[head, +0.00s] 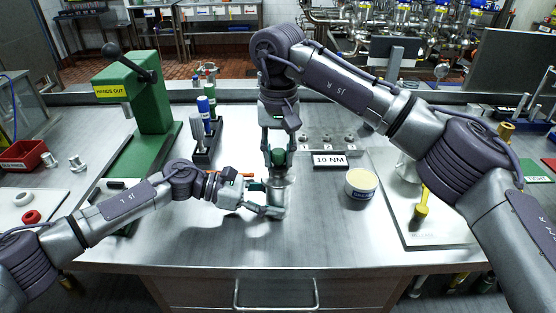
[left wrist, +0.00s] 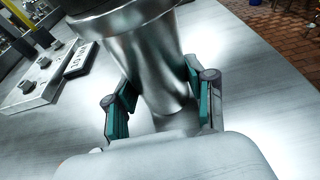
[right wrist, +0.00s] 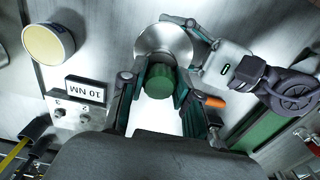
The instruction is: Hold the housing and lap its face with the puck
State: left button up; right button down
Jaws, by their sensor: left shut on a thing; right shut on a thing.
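The housing (left wrist: 155,55) is a shiny metal body that stands on the steel bench. My left gripper (head: 268,198) is shut on it from the left, low on its side; the left wrist view shows a finger on each side. The green puck (right wrist: 160,80) is above the housing, between the fingers of my right gripper (right wrist: 158,98), which comes down from above and is shut on it. A round silver face (right wrist: 165,42) shows beside the puck in the right wrist view. Whether the puck touches the face is hidden.
A tub of pale paste (head: 361,182) and a "10 NM" sign (head: 330,160) stand to the right. A green press (head: 140,100) and a rack of bottles (head: 205,140) stand to the left. A pale board (head: 440,225) lies at far right. The front bench is clear.

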jog(key=shift+w+r, duration=0.1)
jog(key=shift+w, duration=1.05)
notch_tip(320, 180, up, 8)
pick_arm(q)
jog(key=o, duration=0.9)
jog(key=shift+o, duration=0.2)
jog(key=shift+a, duration=0.1)
